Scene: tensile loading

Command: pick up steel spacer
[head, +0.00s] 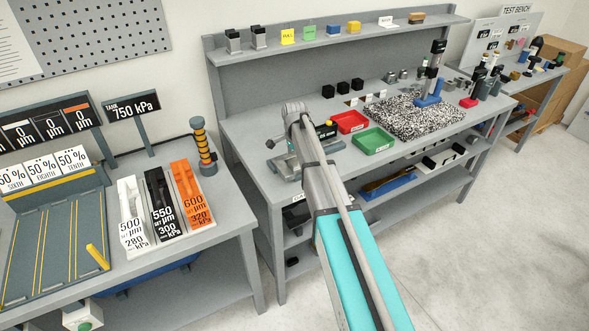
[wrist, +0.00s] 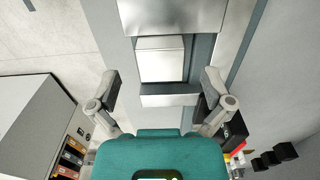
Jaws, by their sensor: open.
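In the wrist view, a bright, pale metal block (wrist: 160,62), which looks like the steel spacer, sits between two steel jaws of a vise-like fixture (wrist: 172,99). My gripper (wrist: 160,80) is open, with one finger on each side of the block and clear gaps between. It is empty; I cannot tell its height above the block. In the head view, the fixture (head: 281,166) stands at the left end of the middle bench, partly behind my arm. My gripper's fingers and the block cannot be made out there.
A red tray (head: 348,122) and a green tray (head: 373,141) lie right of my arm. Several black cubes (head: 343,88) stand behind. A speckled mat (head: 410,116) holds a blue-based stand (head: 430,99). The left table carries labelled blocks (head: 163,205) and a pillar (head: 203,146).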

